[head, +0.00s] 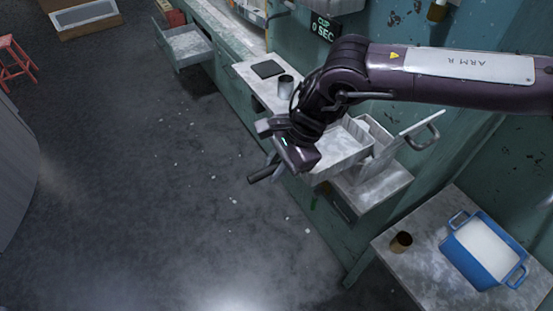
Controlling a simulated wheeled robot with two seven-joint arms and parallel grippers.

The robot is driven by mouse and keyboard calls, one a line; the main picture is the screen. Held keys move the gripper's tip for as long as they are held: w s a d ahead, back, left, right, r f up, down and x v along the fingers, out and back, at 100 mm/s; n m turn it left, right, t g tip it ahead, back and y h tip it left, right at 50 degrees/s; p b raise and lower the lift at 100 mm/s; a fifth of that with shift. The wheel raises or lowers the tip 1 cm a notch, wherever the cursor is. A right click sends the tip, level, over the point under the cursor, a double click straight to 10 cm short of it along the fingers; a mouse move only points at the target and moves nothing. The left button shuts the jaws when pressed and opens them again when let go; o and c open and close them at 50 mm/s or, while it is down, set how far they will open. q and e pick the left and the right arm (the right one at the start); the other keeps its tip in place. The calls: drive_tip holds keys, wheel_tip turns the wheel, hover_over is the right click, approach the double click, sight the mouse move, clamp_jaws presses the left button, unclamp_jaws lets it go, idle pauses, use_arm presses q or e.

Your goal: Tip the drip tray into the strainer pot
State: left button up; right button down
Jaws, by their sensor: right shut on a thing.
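My right gripper (280,163) is at the middle of the head view, at the left end of a pale, shallow, open box that looks like the drip tray (347,151). It is shut on a dark bar-like handle (264,174) at that end; the grip itself is partly hidden by the gripper. The tray looks roughly level over the counter, and I cannot tell whether it touches it. A blue pot with two loop handles (464,254), probably the strainer pot, stands upright at the lower right, with a pale inside. My left gripper is out of view.
A small brown cup (401,242) stands left of the blue pot on the grey table (393,264). A metal cup (286,86) and a dark flat pad (267,69) sit behind my gripper. An upright panel with a handle (414,138) stands right of the tray. Floor at left is open.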

drive_tip(key=shift+r+p, duration=2.05)
drive_tip(key=shift+r, duration=2.6)
